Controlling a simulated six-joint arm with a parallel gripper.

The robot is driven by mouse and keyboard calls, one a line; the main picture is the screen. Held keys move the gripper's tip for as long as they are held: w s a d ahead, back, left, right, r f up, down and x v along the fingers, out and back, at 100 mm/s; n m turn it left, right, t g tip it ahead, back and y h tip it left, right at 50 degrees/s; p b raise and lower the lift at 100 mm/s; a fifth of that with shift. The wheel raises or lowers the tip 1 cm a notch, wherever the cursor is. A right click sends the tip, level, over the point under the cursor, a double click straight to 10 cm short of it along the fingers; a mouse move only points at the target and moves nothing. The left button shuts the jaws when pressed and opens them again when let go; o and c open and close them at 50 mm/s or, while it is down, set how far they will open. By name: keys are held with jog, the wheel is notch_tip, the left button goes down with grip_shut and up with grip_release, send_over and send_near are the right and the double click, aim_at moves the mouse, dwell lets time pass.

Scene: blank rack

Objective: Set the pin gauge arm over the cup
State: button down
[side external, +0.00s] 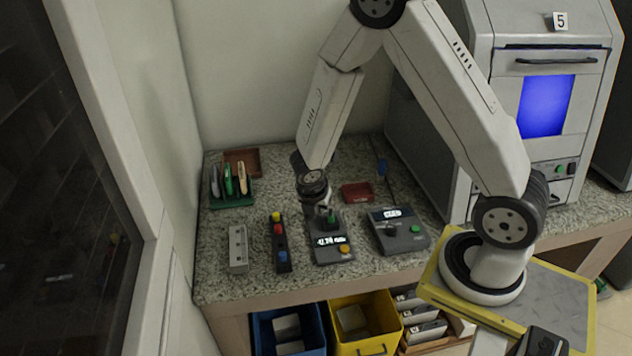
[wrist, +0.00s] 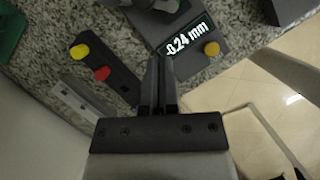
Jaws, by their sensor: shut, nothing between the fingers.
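The gauge (side external: 333,252) is a dark grey unit with a lit display and an orange button, on the speckled worktop; the wrist view (wrist: 218,47) reads -0.24 mm on it. A grey and green part (wrist: 163,5) stands at the far end of the gauge, cut off by the top edge of the wrist view. I cannot tell the pin gauge arm from the cup there. My gripper (side external: 323,208) is above the back of the gauge and partly covers it in the side view. Its fingers (wrist: 158,62) are together and empty.
Left of the gauge lie a button box (side external: 280,243) and a pale bar (side external: 238,248). A second display unit (side external: 398,231) stands right, a red tray (side external: 357,193) behind. A green rack (side external: 232,201) with several blanks is at the back left. A machine (side external: 555,60) fills the right.

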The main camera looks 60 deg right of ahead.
jog(key=v, duration=1)
jog(key=shift+a, duration=0.2)
jog(key=shift+s, duration=0.1)
jog(key=s+a+r+m+t+y, duration=0.1)
jog(key=s+a+r+m+y, duration=0.2)
jog(key=m, duration=1.7)
jog(key=s+a+y, duration=0.1)
jog(key=s, duration=0.3)
jog(key=shift+m+t, duration=0.3)
